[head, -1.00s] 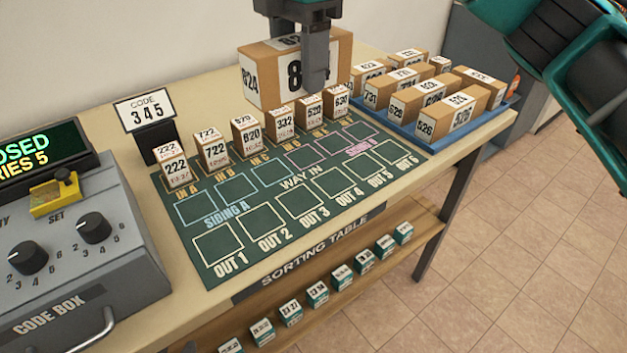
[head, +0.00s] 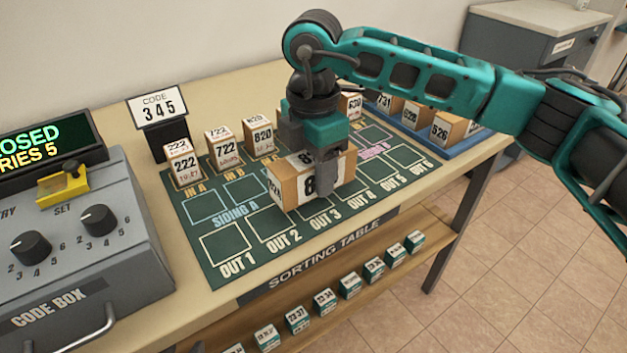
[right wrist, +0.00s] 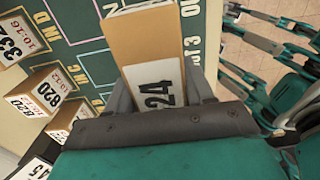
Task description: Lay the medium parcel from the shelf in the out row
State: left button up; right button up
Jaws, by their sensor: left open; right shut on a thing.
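A brown cardboard parcel with white labels reading 824 (head: 343,171) is in my right gripper (head: 312,160), whose fingers straddle it from above. The parcel is over the OUT 2 and OUT 3 area of the green mat (head: 208,263). I cannot tell whether it touches the mat. In the right wrist view the parcel (right wrist: 146,48) sits between the fingers, with its 24 digits facing the camera. The OUT 1 square is bare, and the OUT 4 to OUT 6 squares look bare. My left gripper is out of view.
Small parcels, such as 222 (head: 184,166) and 722 (head: 223,150), line the mat's back edge, partly hidden by my arm. A blue tray (head: 452,145) of parcels stands right. The code box (head: 80,245) is left. Small teal boxes (head: 323,300) sit on the shelf below.

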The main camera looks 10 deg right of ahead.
notch_tip(320, 180, down, 2)
jog(key=shift+f, duration=0.25)
pick_arm(q)
jog(key=shift+f, duration=0.25)
jog(key=shift+s, duration=0.1)
pick_arm(e)
jog(key=shift+f, duration=0.2)
jog(key=o, duration=1.2)
pick_arm(q)
jog(key=shift+s+f, duration=0.1)
jog(key=shift+f, duration=0.1)
